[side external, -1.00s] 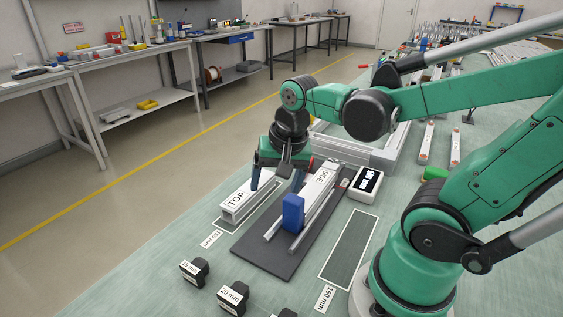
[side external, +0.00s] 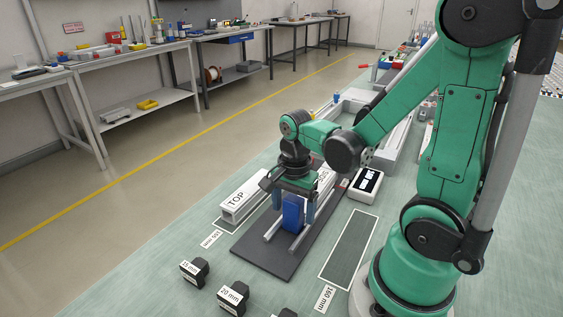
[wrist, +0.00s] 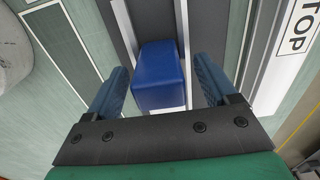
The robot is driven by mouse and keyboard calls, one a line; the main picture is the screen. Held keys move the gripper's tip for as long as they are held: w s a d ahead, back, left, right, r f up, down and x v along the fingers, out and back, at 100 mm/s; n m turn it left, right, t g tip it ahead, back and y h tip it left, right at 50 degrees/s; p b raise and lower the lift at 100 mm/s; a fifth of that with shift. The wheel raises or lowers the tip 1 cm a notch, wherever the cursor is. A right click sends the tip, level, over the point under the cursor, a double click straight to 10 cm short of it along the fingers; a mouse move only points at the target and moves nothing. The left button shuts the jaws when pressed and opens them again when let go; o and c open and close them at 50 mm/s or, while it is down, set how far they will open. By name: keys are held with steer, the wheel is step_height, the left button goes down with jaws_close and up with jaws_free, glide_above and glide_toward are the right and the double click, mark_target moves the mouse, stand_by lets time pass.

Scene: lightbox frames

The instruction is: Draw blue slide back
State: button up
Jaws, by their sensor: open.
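The blue slide (side external: 293,213) is an upright blue block on two pale rails (side external: 272,229) on a dark base plate (side external: 262,257). My gripper (side external: 292,205) is over the slide, with one finger on either side of it. In the wrist view the blue slide (wrist: 160,75) lies between my two blue fingertips (wrist: 160,90), with a gap on each side. The jaws are open and hold nothing. My gripper hides part of the white labelled block (side external: 325,178) behind the slide.
A white bar marked TOP (side external: 242,200) lies left of the base plate. A white-cased display (side external: 366,184) stands to the right. An outlined 160 mm rectangle (side external: 350,243) is bare. Black blocks marked 15 mm (side external: 194,272) and 20 mm (side external: 233,296) stand in front.

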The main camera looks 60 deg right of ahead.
steer(key=shift+f, duration=0.2)
jaws_close()
steer(key=shift+a, duration=0.1)
steer(key=a, duration=0.9)
jaws_free()
steer(key=shift+d, duration=0.1)
